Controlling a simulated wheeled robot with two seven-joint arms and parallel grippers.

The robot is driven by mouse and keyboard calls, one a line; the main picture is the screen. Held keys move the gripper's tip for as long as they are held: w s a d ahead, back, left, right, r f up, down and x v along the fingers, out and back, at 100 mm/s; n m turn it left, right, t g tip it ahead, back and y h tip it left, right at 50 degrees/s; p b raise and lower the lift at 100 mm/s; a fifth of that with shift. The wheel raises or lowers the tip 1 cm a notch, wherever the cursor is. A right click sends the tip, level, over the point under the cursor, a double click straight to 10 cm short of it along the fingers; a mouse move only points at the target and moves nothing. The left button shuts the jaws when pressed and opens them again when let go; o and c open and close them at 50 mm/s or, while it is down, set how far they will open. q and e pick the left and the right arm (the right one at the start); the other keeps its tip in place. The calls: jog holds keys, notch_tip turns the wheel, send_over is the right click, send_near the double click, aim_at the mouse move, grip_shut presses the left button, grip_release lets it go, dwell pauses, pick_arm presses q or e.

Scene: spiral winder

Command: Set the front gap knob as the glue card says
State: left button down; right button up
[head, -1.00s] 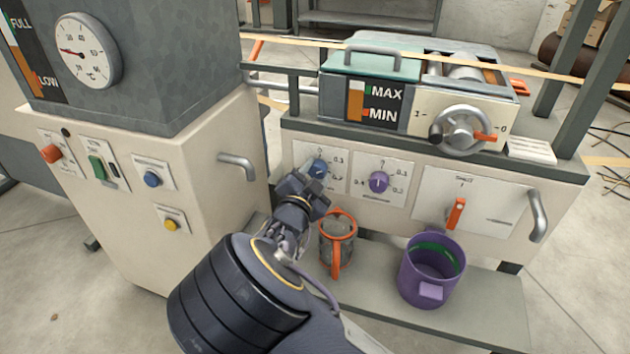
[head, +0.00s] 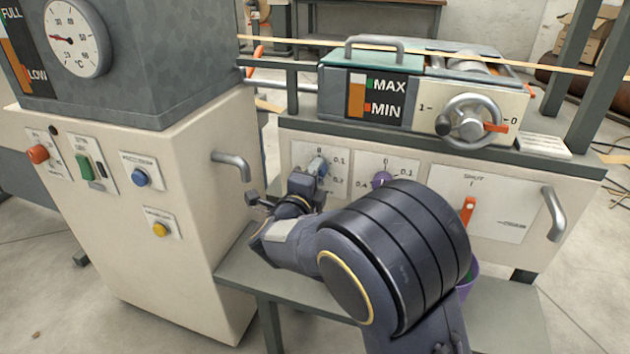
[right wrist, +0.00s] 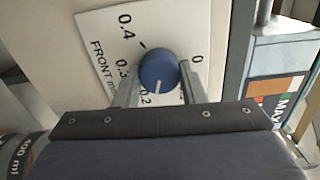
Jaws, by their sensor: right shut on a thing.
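The front gap knob is blue, on a white dial plate marked FRONT, and shows in the head view (head: 318,166) and the right wrist view (right wrist: 158,68). I cannot make out a readable glue card. My left gripper is out of view.
A purple knob (head: 381,180) is just right of the blue one, close to my forearm. Farther right are an orange lever (head: 468,210) and a metal handle (head: 553,213). A handwheel (head: 470,122) sits above. My arm mostly hides a purple bucket (head: 472,285) on the lower shelf.

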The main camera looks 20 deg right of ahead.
jog(key=shift+m, duration=1.1)
jog(key=o, duration=1)
jog(key=p+v, duration=0.2)
jog(key=v, duration=0.6)
jog(key=shift+w, duration=0.2)
